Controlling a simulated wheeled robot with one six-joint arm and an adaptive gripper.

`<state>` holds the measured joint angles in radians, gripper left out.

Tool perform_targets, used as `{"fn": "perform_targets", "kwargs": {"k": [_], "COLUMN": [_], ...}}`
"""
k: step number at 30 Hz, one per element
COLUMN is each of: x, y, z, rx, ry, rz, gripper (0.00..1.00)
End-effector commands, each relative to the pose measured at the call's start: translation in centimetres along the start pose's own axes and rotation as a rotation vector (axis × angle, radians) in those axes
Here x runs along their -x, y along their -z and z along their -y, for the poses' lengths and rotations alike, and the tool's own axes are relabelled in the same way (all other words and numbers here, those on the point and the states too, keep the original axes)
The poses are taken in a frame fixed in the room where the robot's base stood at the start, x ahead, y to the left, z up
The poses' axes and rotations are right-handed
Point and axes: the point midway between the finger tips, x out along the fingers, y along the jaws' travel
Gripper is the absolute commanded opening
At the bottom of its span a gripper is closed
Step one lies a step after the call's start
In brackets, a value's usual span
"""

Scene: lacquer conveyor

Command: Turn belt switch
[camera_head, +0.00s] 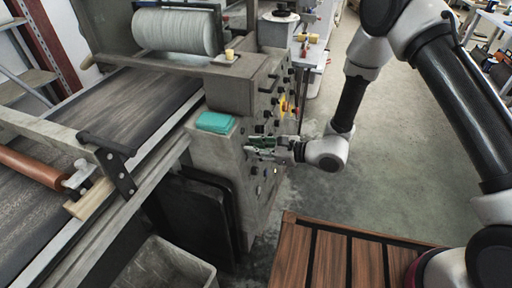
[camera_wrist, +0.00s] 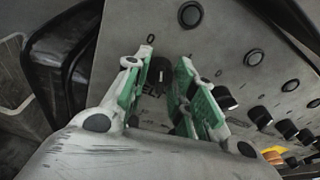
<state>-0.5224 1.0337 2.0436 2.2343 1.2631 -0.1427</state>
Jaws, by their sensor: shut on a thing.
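The belt switch (camera_wrist: 160,71) is a small black knob on the grey machine panel. Part of a label reading like "BELT" shows beside it in the wrist view. My gripper (camera_wrist: 167,66) has its green-padded fingers on either side of the knob and is shut on it. In the camera_head view my gripper (camera_head: 258,144) reaches the panel from the right, and the knob is hidden by the fingers there.
The control panel (camera_head: 264,104) carries several other black knobs and buttons, including a round button (camera_wrist: 190,14) close to the fingers. A teal cloth (camera_head: 215,122) lies on a ledge left of my gripper. A wooden slatted platform (camera_head: 340,258) is below. Open floor lies to the right.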

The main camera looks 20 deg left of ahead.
Motion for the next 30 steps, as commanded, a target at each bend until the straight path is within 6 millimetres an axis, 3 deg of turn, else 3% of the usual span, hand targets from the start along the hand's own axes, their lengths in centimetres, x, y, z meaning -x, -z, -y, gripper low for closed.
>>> {"fn": "perform_targets", "kwargs": {"k": [9, 25, 26, 29, 30], "x": [0.01, 0.02, 0.02, 0.01, 0.01], "y": [0.00, -0.03, -0.03, -0.02, -0.02], "z": [-0.02, -0.03, -0.03, -0.04, -0.04], "rx": [0.113, 0.134, 0.134, 0.134, 0.134], "ry": [0.012, 0.014, 0.014, 0.014, 0.014], "rz": [0.007, 0.009, 0.009, 0.009, 0.009], "gripper": [0.02, 0.02, 0.31, 0.48, 0.48]}}
